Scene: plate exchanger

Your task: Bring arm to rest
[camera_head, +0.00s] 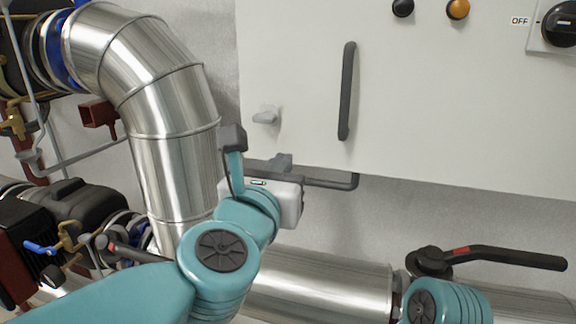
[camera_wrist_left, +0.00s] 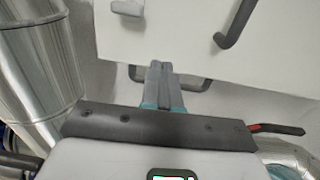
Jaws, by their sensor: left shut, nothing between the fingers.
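My left arm comes in from the lower left in the head view. Its gripper (camera_head: 281,162) is in front of the lower edge of the white cabinet, with the fingers partly hidden behind the white gripper body. In the left wrist view the two fingers (camera_wrist_left: 162,84) are together, shut and empty, pointing toward the cabinet's lower edge. I cannot tell the gap between the fingertips and the cabinet. A teal joint of my right arm shows at the bottom right of the head view; its gripper is out of the picture.
The white cabinet (camera_head: 430,110) has a dark vertical handle (camera_head: 347,90), a small grey latch (camera_head: 265,116) and a black rotary switch (camera_head: 563,24). A large silver pipe (camera_head: 172,120) bends down at left. A black valve lever (camera_head: 515,257) is at lower right. Pumps and small valves crowd the lower left.

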